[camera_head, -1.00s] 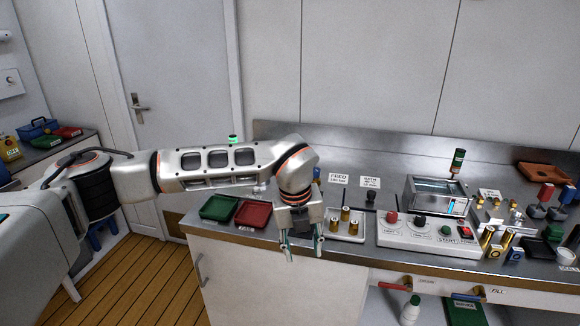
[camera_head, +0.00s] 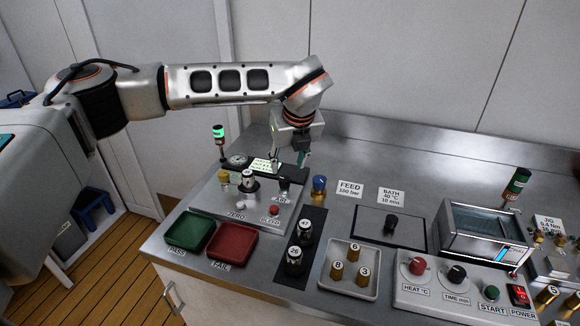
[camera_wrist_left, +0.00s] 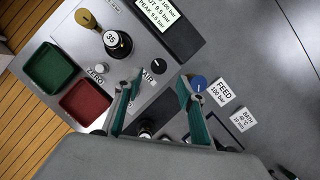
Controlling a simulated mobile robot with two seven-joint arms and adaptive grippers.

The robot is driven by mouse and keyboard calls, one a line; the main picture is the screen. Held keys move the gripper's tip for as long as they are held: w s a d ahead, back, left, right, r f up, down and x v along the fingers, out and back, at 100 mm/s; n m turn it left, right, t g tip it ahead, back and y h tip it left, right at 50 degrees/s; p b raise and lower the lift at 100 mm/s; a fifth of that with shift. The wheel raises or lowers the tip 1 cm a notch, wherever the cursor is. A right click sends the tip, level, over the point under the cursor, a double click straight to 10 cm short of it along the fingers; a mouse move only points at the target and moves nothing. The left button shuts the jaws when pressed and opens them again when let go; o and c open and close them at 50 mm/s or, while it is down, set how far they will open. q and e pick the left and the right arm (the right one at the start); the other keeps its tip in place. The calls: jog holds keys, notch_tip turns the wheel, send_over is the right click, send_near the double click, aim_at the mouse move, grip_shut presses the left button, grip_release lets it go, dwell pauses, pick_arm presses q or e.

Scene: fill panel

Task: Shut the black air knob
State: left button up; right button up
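The AIR label (camera_head: 281,199) marks the front right of the grey test panel (camera_head: 210,197), and it shows in the left wrist view (camera_wrist_left: 154,71). My left gripper (camera_head: 293,172) points down just above that corner. In the wrist view its two teal fingers (camera_wrist_left: 158,80) stand apart, one on each side of the label, with nothing seen held between them. My right gripper is not in view.
A blue-topped knob (camera_head: 319,184) stands close right of the gripper. A black bottle (camera_head: 248,180), yellow knob (camera_head: 223,177) and display (camera_head: 265,165) are on the panel. Green (camera_head: 191,231) and red (camera_head: 232,244) trays lie in front; black bottles (camera_head: 305,230) stand right.

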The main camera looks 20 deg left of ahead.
aim_at(285, 179)
pick_arm(q)
jog(key=p+x, duration=0.1)
jog(key=x, duration=0.6)
jog(key=shift+f, duration=0.25)
jog(key=c, duration=1.1)
